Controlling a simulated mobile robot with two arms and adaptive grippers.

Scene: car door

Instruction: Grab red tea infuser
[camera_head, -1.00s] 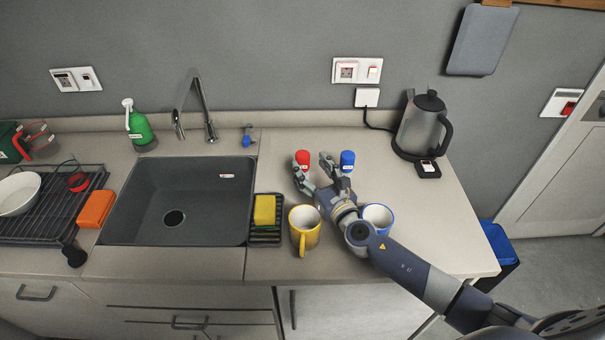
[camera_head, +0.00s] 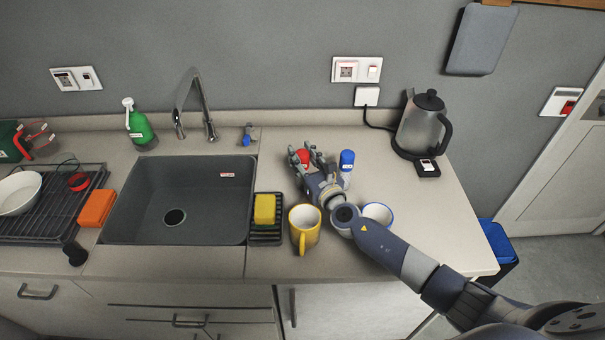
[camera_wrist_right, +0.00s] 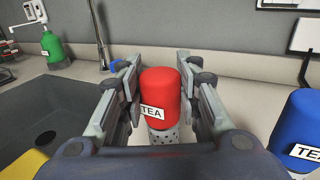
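The red tea infuser (camera_wrist_right: 163,92) has a red top with a white TEA label and a perforated metal lower part. It stands upright on the counter, and in the head view its red top (camera_head: 303,156) shows between the fingers of my right gripper (camera_head: 304,155). In the right wrist view my right gripper (camera_wrist_right: 160,85) is open, with one finger on each side of the infuser. A gap shows on both sides, narrower on the right. The infuser's lowest part is hidden by the gripper body. My left gripper is not in view.
A blue tea infuser (camera_head: 347,160) stands just right of the gripper. A yellow mug (camera_head: 305,240) and a blue-rimmed mug (camera_head: 378,213), partly hidden by my arm, stand in front. The kettle (camera_head: 422,125) is at the right, the sink (camera_head: 185,205) at the left.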

